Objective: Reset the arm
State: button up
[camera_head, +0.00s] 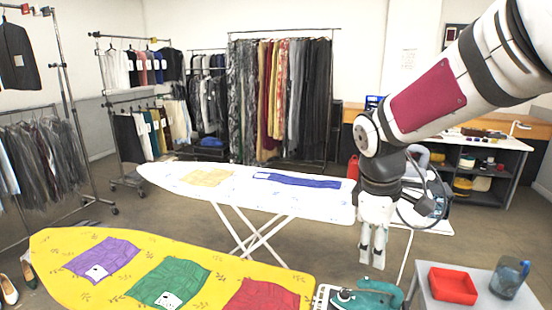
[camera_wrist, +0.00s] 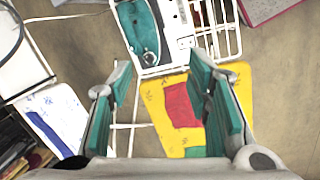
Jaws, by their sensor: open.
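My gripper (camera_head: 372,256) hangs pointing down at the right of the head view, in front of the right end of the white ironing board. It also shows in the wrist view (camera_wrist: 162,92), where its two teal-padded fingers are spread apart with nothing between them. My arm comes in from the upper right. Below the gripper in the wrist view are a teal iron (camera_wrist: 140,30) on a white rack (camera_wrist: 215,30) and the end of the yellow ironing board (camera_wrist: 245,100).
The yellow board (camera_head: 215,262) bears purple, green and red cloths. The white board (camera_head: 225,180) bears a tan and a blue cloth. The iron (camera_head: 368,294) sits at the yellow board's right end. A red tray (camera_head: 452,285) and a blue jug (camera_head: 509,277) stand on a grey stand.

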jog(key=s+r+m+t, duration=0.1)
jog(key=s+r+m, duration=0.1)
jog(key=s, duration=0.5)
jog(key=s+r+m+t+y, duration=0.1)
jog(key=s+m, duration=0.4)
jog(key=s, duration=0.2)
jog(key=s+r+m+t+y, duration=0.1)
jog(key=s+r+m, duration=0.1)
jog(key=s, duration=0.4)
jog(key=shift+s+a+r+m, duration=0.3)
jog(key=shift+s+a+m, duration=0.1)
jog(key=shift+m, duration=0.4)
